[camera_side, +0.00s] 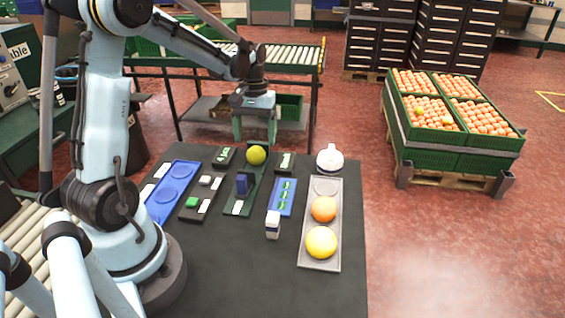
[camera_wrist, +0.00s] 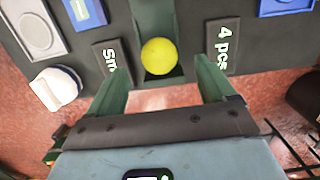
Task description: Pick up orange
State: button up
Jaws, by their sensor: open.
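An orange fruit (camera_side: 324,208) sits in the middle of the grey tray (camera_side: 305,262) on the right of the dark table. A larger yellow fruit (camera_side: 321,242) sits in the same tray, nearer the camera. A yellow-green fruit (camera_side: 256,155) is at the far end of the dark green tray (camera_side: 240,210); it also shows in the wrist view (camera_wrist: 159,56). My gripper (camera_side: 255,140) is open above the table's far edge, close to the yellow-green fruit. In the wrist view its fingers (camera_wrist: 162,84) are spread wide with nothing between the tips; the yellow-green fruit appears just beyond them.
A white rounded object (camera_side: 329,158) stands behind the grey tray. Small labelled blocks, a blue tray (camera_side: 282,192) and another blue tray (camera_side: 163,210) crowd the table. Labelled dark plates flank the yellow-green fruit. Green crates of oranges (camera_side: 455,108) stand on a pallet beyond the table.

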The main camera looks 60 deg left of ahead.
aim_at(256, 147)
jog(key=shift+s+d+f, duration=0.1)
jog(key=shift+f, duration=1.05)
jog(key=shift+d+f, duration=0.1)
jog(key=shift+f, duration=1)
jog(key=shift+c, duration=0.3)
jog(key=c, duration=1.2)
jog(key=shift+o, duration=0.2)
jog(key=shift+r, duration=0.1)
